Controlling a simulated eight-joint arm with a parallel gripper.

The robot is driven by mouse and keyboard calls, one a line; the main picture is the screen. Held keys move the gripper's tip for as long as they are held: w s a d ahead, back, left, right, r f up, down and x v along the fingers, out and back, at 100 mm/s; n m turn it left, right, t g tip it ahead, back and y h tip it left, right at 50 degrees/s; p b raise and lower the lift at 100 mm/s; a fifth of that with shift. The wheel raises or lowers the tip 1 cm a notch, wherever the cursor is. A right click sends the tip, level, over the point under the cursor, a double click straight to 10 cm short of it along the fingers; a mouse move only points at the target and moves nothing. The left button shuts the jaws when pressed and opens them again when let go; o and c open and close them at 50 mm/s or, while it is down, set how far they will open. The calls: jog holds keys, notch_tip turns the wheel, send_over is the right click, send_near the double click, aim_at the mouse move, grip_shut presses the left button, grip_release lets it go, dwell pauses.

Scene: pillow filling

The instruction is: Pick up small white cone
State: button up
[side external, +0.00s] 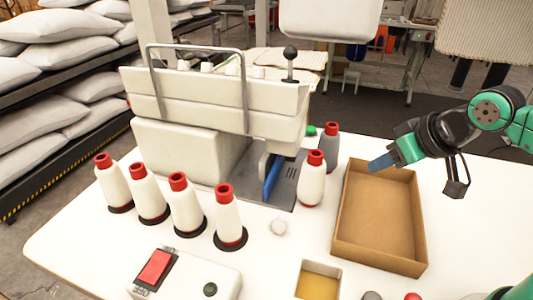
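Larger white thread cones with red tops stand upright: several in a row at the left, the rightmost one (228,215) on a black base, and another (312,182) beside the machine's needle area. My gripper (381,162) is at the right, above the far edge of the cardboard box, well away from the small white object. I see nothing held, but its finger opening cannot be made out.
The open cardboard box (342,225) looks empty. A grey cone (332,147) stands behind the white one. The sewing machine (220,100) fills the back left. A control box with a red switch (155,266) and a small yellow-bottomed tray (303,270) sit in front.

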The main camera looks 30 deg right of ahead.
jog(key=o, duration=0.6)
jog(key=shift+r, duration=0.15)
